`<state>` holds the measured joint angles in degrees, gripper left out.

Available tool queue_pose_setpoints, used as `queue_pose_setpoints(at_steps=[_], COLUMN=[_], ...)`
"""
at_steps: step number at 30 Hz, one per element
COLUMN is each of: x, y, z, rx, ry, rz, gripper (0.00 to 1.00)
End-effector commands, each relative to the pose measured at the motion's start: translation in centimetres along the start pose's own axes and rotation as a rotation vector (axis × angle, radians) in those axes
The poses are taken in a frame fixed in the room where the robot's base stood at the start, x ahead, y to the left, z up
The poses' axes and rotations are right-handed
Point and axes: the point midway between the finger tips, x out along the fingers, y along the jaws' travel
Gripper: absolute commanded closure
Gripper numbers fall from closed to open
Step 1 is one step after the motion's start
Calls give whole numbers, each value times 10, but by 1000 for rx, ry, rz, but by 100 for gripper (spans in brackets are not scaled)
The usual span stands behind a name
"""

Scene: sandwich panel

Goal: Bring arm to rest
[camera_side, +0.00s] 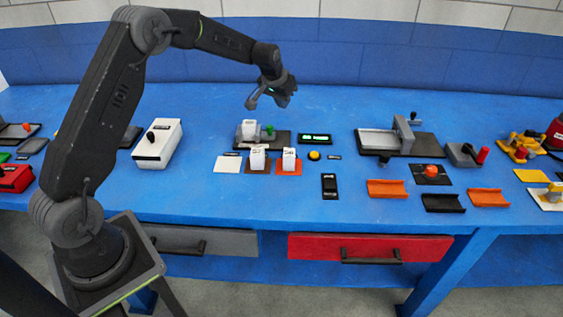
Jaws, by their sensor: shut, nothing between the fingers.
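My arm rises from its stand at the left and reaches over the blue bench (330,105). My gripper (252,102) hangs at the arm's end, shut and empty. It is in the air above the bench, over the area behind the white block with a green part (249,130). It does not appear to touch anything. The fingertips are small and dark in this view.
Below my gripper stand white upright blocks on brown (257,158) and orange (289,160) bases. A white box with a black knob (158,144) stands left, a grey fixture (392,138) right. Orange and black trays lie near the front edge. The bench's back strip is clear.

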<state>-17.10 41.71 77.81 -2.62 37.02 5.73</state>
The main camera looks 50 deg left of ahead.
Motion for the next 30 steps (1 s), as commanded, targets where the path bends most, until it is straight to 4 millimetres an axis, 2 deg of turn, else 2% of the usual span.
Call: queue_pose_setpoints(at_steps=[1, 6, 11, 15, 18, 22, 27, 30], x=[-30, -113, -180, -227, -254, -279, -293, -294], y=[11, 40, 62, 75, 81, 84, 84, 83], z=[2, 33, 77, 125, 164, 218, 279, 303], rx=[13, 50, 84, 114, 135, 160, 189, 199], ry=[13, 23, 36, 48, 55, 65, 77, 79], rz=[5, 22, 38, 52, 62, 75, 91, 96], gripper=[100, 100, 100, 100, 100, 100, 100, 100])
